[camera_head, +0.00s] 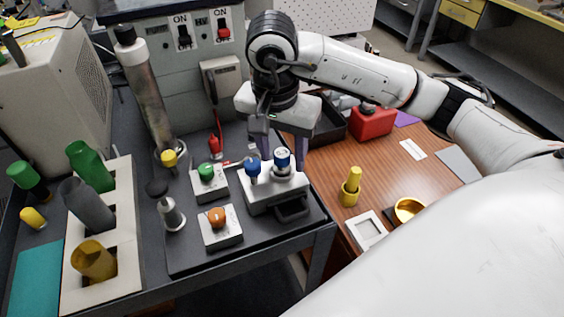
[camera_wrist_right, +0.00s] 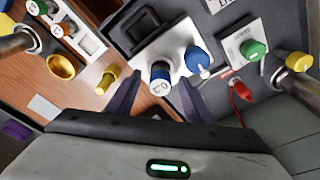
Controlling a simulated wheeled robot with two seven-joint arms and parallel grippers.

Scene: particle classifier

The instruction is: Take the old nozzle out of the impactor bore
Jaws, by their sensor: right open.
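The nozzle (camera_head: 282,160) is a short blue piece with a pale top, standing upright in the white impactor block (camera_head: 262,198). In the right wrist view the nozzle (camera_wrist_right: 160,78) shows a marked white top with a blue side, and the block (camera_wrist_right: 150,48) lies around and beyond it. My right gripper (camera_head: 284,150) is open, pointing down over the block. In the wrist view its two purple fingers (camera_wrist_right: 158,88) lie on either side of the nozzle, with gaps visible. The bore itself is hidden by the nozzle. My left gripper is not in view.
A blue knob (camera_head: 252,168) stands close beside the nozzle on the block. A green knob box (camera_head: 208,180) and an orange knob box (camera_head: 219,226) are to the left. A yellow piece (camera_head: 351,186) and a gold cup (camera_head: 408,209) stand on the wooden table to the right.

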